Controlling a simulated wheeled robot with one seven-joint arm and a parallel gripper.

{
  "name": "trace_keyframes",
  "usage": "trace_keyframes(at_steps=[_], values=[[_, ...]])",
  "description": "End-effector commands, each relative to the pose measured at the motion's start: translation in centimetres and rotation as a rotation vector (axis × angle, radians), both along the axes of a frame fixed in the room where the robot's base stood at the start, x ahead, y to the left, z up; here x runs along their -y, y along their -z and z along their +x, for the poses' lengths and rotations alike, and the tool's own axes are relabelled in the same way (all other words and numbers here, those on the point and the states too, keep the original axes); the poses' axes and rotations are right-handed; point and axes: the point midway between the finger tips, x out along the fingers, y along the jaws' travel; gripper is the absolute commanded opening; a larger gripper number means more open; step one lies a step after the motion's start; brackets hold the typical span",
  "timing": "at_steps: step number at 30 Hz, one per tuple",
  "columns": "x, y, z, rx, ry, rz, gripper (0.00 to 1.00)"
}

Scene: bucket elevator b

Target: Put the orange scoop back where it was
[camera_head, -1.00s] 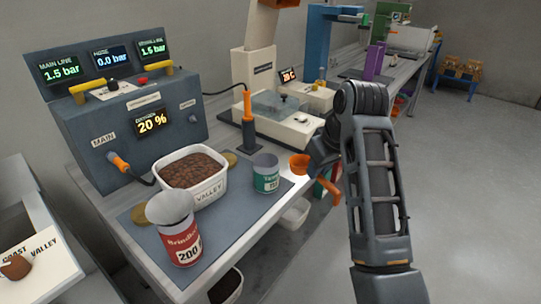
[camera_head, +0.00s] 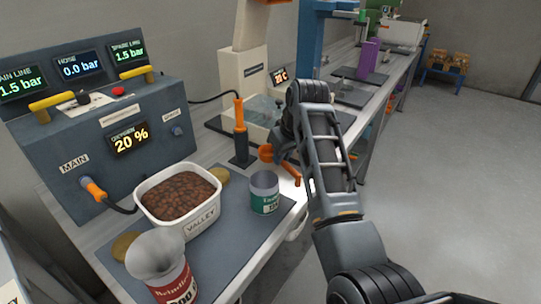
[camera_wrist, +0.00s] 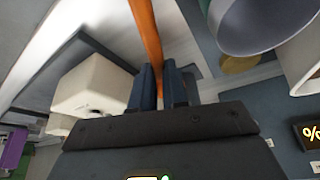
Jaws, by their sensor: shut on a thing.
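The orange scoop shows its round cup (camera_head: 266,152) and part of its handle (camera_head: 291,171) in the head view, just behind the green-labelled can (camera_head: 264,193). My gripper (camera_wrist: 163,88) is shut on the scoop's orange handle (camera_wrist: 147,32) in the wrist view, and the handle runs up out of the frame. In the head view my arm partly hides the gripper. The scoop appears held above the bench edge, apart from the can. A white tub (camera_head: 144,205) labelled VALLEY, full of brown beans, stands left of the can.
An upright orange-handled tool (camera_head: 239,114) stands on a dark base behind the tub. A red-labelled can (camera_head: 176,283) with a grey rounded top stands at the front. The grey control box (camera_head: 100,145) is at left. Open floor (camera_head: 450,190) lies to the right.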

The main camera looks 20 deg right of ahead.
Motion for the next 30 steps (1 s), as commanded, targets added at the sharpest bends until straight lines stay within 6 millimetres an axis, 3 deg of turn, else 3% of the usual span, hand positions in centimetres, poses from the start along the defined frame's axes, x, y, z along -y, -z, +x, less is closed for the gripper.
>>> trace_keyframes(at_steps=[3, 18, 30], values=[[-0.4, 0.8, 1.6, -0.001, 0.000, 0.000, 0.00], [-1.1, 3.3, 5.1, -0.001, 0.001, 0.000, 0.00], [-1.2, 3.8, 5.5, 0.001, 0.000, -0.001, 0.00]])
